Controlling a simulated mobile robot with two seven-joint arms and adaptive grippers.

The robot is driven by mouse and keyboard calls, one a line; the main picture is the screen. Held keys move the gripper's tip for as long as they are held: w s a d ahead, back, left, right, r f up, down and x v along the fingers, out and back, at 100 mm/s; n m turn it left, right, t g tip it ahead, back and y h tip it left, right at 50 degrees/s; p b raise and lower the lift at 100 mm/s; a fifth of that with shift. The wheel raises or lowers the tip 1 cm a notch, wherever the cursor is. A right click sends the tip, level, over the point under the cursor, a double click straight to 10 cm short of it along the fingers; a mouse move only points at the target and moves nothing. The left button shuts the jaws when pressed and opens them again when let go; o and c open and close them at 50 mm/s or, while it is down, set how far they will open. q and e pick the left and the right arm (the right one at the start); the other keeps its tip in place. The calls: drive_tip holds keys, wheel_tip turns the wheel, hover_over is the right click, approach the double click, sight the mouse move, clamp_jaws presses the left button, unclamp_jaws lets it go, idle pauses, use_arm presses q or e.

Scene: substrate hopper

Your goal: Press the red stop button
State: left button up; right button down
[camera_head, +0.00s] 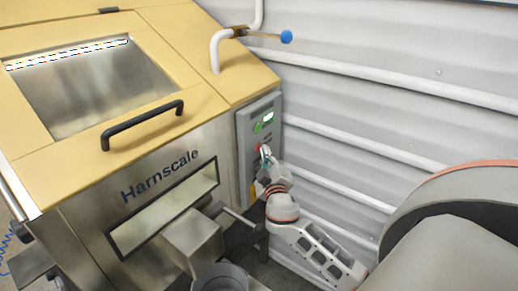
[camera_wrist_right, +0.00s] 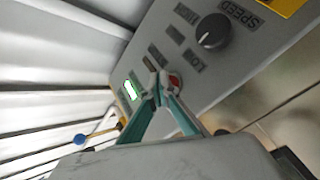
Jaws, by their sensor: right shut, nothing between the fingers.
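The red stop button (camera_head: 257,146) is on the grey control panel (camera_head: 244,128) at the right side of the hopper. In the right wrist view the red button (camera_wrist_right: 175,81) shows partly, just beside the right fingertip. My right gripper (camera_head: 265,150) is at the panel front, its fingers shut and empty. In the wrist view its teal fingers (camera_wrist_right: 157,86) meet close in front of the panel, by the button. I cannot tell whether the tips touch the button or the panel. My left gripper is not in view.
A black speed knob (camera_wrist_right: 212,31) and a lit green display (camera_wrist_right: 131,89) share the panel. The hopper (camera_head: 215,100) has a black handle (camera_head: 143,124). A white pipe with a blue-knobbed lever (camera_head: 286,37) rises above. A ribbed wall (camera_head: 380,110) stands close at the right.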

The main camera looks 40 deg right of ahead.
drive_tip(key=shift+w+a, duration=0.1)
drive_tip(key=shift+w, duration=0.3)
idle(0.5)
drive_tip(key=shift+s, duration=0.2)
drive_tip(key=shift+s+d, duration=0.2)
drive_tip(key=shift+s, duration=0.4)
drive_tip(key=s, duration=0.2)
drive_tip(key=s+d, duration=0.1)
drive_tip(key=s, duration=0.1)
drive_tip(key=shift+s+d, duration=0.2)
drive_tip(key=shift+s, duration=0.2)
idle(1.0)
